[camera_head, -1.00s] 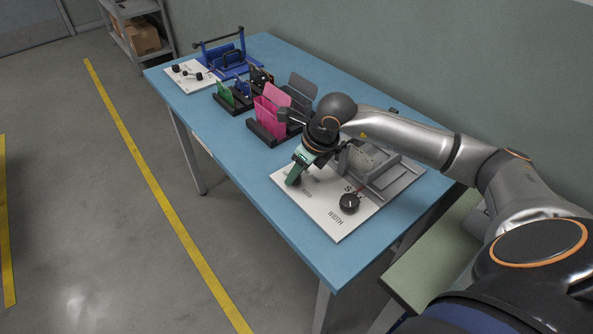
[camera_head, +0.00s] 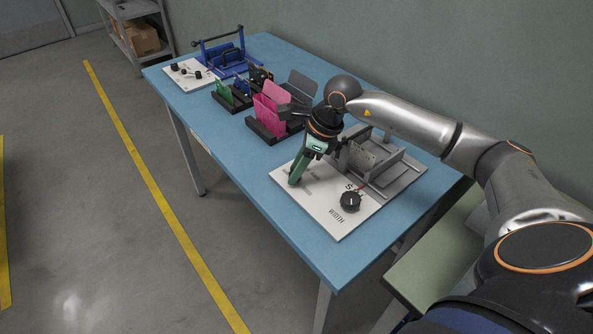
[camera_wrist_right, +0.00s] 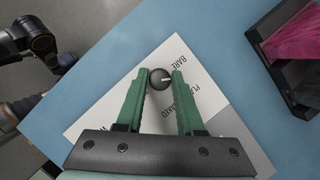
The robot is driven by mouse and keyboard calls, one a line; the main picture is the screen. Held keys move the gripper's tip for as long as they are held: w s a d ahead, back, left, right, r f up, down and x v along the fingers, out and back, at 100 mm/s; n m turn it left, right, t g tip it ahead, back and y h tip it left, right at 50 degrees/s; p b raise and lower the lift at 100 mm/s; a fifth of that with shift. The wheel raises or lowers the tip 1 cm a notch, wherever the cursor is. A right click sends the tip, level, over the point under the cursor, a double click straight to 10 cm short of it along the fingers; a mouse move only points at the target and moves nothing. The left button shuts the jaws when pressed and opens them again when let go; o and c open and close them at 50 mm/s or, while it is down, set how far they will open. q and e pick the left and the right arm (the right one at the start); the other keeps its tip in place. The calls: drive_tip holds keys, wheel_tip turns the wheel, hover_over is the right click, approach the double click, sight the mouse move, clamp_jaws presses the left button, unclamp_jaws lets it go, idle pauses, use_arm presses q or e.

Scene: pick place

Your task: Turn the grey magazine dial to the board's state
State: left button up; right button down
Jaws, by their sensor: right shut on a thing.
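The grey magazine (camera_head: 393,180) stands on a white panel (camera_head: 332,221) at the near end of the blue table. My right gripper (camera_head: 295,180) points down at the panel's left part. In the right wrist view its green fingers (camera_wrist_right: 160,82) are shut on a small black dial knob (camera_wrist_right: 158,75), one on each side. The knob's white mark points right, towards printed words; "BARE" is readable and the others are partly covered by a finger. A second black dial (camera_head: 350,201) sits by the word "WIDTH", untouched. My left gripper is not in view.
A black rack with pink boards (camera_head: 268,113) stands just beyond the panel. A smaller rack with a green board (camera_head: 225,92) is further back. A blue fixture (camera_head: 228,62) and another white panel with black knobs (camera_head: 183,79) are at the far end. The table's front strip is clear.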

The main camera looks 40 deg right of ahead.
drive_tip(key=n+g+y+b, duration=0.1)
drive_tip(key=n, duration=0.3)
drive_tip(key=shift+w, duration=0.15)
drive_tip(key=shift+n+g, duration=0.6)
drive_tip(key=shift+n, duration=0.6)
drive_tip(key=c, duration=0.5)
unclamp_jaws()
drive_tip(key=shift+c, duration=0.2)
drive_tip(key=w+p+v, duration=0.1)
drive_tip(key=v, duration=1.1)
drive_tip(key=shift+s+d+r, duration=0.2)
drive_tip(key=shift+s+r, duration=0.05)
drive_tip(key=shift+s, duration=0.2)
